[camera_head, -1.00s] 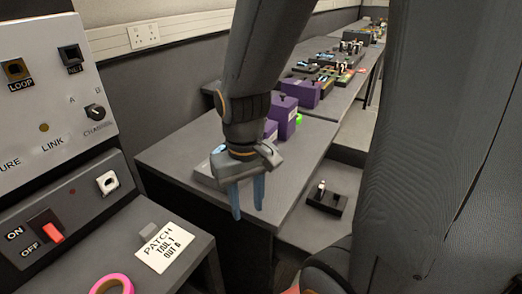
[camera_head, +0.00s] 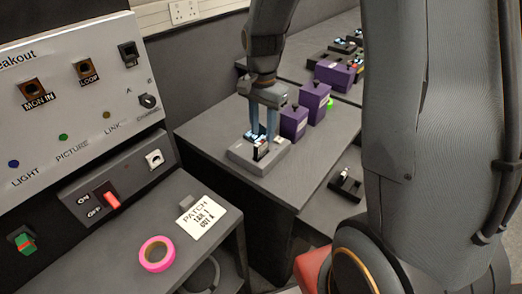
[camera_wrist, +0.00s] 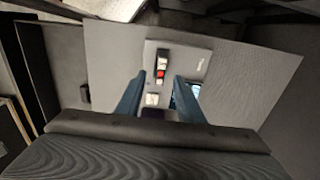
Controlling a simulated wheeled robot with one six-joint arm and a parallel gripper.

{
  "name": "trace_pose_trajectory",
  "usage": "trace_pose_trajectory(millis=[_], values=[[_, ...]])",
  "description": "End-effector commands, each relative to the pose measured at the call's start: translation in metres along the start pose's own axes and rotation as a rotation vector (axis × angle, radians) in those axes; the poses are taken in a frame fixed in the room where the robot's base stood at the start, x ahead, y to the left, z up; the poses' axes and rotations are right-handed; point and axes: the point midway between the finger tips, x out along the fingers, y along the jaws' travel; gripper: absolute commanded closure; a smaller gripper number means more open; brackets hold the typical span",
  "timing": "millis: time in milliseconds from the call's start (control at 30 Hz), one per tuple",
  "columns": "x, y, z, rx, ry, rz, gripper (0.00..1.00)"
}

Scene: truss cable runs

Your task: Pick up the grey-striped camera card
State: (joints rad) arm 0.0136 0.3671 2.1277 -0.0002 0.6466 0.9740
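A light grey holder (camera_head: 240,152) sits on the dark grey bench and also shows in the wrist view (camera_wrist: 197,62). It bears several small cards. A black card with white and red parts (camera_wrist: 161,66) stands on it ahead of my fingers. A pale card (camera_wrist: 152,99) shows between the fingers, and a blue one (camera_wrist: 184,97) is partly hidden by the right finger. I cannot make out grey stripes on any card. My gripper (camera_head: 263,138) points down just over the holder, its blue fingers apart with nothing clearly held.
Purple boxes (camera_head: 314,100) stand just behind the holder. A black block (camera_head: 346,186) lies on a lower shelf to the right. A breakout panel (camera_head: 75,100), a pink tape roll (camera_head: 157,254) and a patch label (camera_head: 201,216) are at left. The bench front is clear.

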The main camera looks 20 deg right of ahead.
Motion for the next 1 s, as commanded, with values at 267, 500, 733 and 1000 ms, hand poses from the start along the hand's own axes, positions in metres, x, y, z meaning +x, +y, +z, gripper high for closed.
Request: trace_pose_trajectory(millis=[267, 500, 733, 1000], values=[[0.026, 0.001, 0.004, -0.004, -0.003, 0.004, 0.66], [0.055, 0.001, 0.006, -0.005, -0.002, 0.002, 0.66], [0.064, 0.0, 0.005, -0.005, 0.0, 0.0, 0.66], [0.063, 0.0, 0.005, -0.005, 0.0, 0.0, 0.86]])
